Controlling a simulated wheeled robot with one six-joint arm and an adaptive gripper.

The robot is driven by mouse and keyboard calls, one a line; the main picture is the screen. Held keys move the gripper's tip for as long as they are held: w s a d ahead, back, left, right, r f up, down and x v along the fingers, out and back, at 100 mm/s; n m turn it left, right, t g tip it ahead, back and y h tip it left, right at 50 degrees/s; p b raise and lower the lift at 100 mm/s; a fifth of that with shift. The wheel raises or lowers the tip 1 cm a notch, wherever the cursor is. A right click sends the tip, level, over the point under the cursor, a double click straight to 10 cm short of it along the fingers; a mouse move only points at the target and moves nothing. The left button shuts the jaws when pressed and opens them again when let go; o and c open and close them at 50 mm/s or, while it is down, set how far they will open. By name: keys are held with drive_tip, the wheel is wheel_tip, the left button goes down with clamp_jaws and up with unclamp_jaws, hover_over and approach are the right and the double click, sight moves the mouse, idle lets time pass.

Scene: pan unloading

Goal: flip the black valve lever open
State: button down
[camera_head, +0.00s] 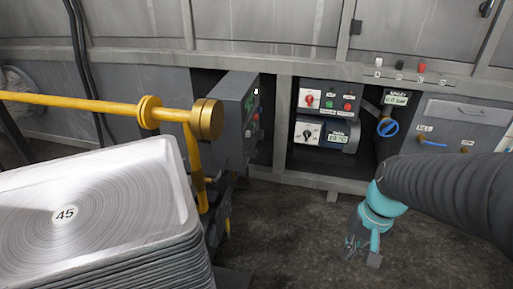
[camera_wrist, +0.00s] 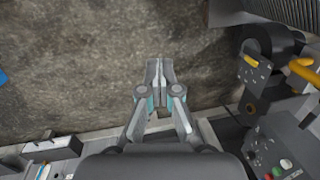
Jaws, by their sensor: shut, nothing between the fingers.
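No part can be clearly made out as the black valve lever. A small black handle (camera_head: 487,8) shows at the top right edge of the head view, on a grey panel. A black knob (camera_head: 308,135) sits on a white plate in the lower cabinet opening. Which of these, if either, is the lever I cannot tell. My gripper (camera_head: 362,250) hangs low over the floor in front of the cabinet, apart from these parts. In the wrist view my gripper (camera_wrist: 157,68) is shut and empty, its fingertips together over bare floor.
Stacked metal trays (camera_head: 120,185) and a yellow rail (camera_head: 75,103) fill the left. A grey control box (camera_head: 238,105) juts out mid-view. Floor (camera_head: 285,230) before the cabinet is clear.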

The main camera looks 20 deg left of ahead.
sight(221, 171)
drive_tip(key=w+a+f+m+g+y+b, duration=0.1)
drive_tip(key=w+a+f+m+g+y, duration=0.2)
drive_tip(key=w+a+f+m+y, duration=0.6)
drive_tip(key=w+a+f+m+g+y+b, duration=0.2)
drive_tip(key=w+a+f+g+y, duration=0.1)
drive_tip(key=a+f, duration=1.1)
drive_tip(key=w+a+r+m+t+y, duration=0.5)
drive_tip(key=w+r, duration=0.4)
drive_tip(key=w, duration=0.3)
drive_tip(key=shift+w+a+r+m+t+y, duration=0.2)
drive_tip(key=shift+r+m+t+y, duration=0.15)
drive_tip(key=shift+m+y, duration=0.45)
drive_tip(key=a+r, duration=0.6)
drive_tip(key=a, duration=0.3)
drive_tip(key=shift+s+a+r+p, duration=0.25)
drive_tip(key=shift+s+a+p, duration=0.05)
